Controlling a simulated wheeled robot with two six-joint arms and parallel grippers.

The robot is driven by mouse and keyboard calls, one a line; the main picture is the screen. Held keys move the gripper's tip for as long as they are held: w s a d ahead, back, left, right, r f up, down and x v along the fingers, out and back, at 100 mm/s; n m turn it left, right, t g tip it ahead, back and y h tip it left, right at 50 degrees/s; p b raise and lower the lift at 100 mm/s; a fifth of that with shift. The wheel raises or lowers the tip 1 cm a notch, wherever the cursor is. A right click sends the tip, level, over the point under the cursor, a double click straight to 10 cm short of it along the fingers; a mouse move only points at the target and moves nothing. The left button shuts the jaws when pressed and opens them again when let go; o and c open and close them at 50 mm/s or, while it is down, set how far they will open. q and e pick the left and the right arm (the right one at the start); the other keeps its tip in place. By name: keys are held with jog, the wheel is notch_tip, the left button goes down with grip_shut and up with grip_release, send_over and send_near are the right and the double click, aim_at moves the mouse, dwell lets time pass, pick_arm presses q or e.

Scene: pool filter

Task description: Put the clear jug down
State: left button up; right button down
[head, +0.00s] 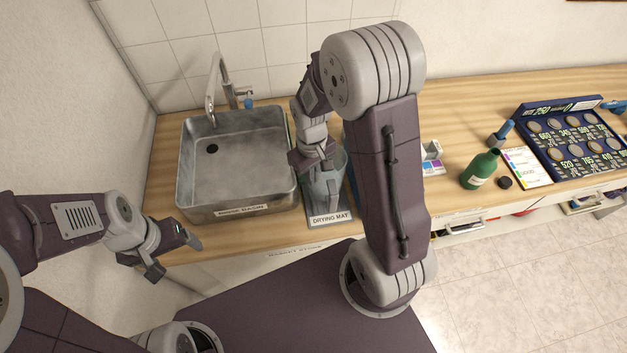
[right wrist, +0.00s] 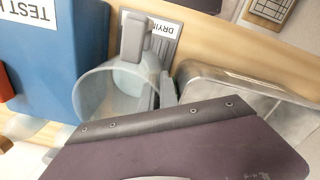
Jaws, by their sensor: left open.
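The clear jug (head: 338,182) is upright at the drying mat (head: 318,222), partly hidden behind my right arm. In the right wrist view the jug (right wrist: 92,92) shows its open mouth, with the mat (right wrist: 166,50) beyond it. I cannot tell whether its base rests on the mat. My right gripper (head: 318,170) is at the jug's upper part; its grey fingers overlap the jug, and I cannot tell whether they are closed on it. My left gripper (head: 175,257) is open and empty, in front of the counter below the sink.
The metal rinse basin (head: 240,160) with a tap stands left of the mat. A blue box (right wrist: 38,45) stands close beside the jug. Farther right are a green bottle (head: 480,170), a black cap (head: 505,183), a colour chart (head: 527,166) and a dark tray of discs (head: 560,125).

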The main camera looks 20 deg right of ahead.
aim_at(313, 187)
notch_tip(313, 187, down, 3)
jog(key=shift+s+r, duration=0.15)
jog(key=shift+r, duration=0.05)
jog(key=shift+f, duration=0.25)
jog(key=c, duration=1.6)
grip_release()
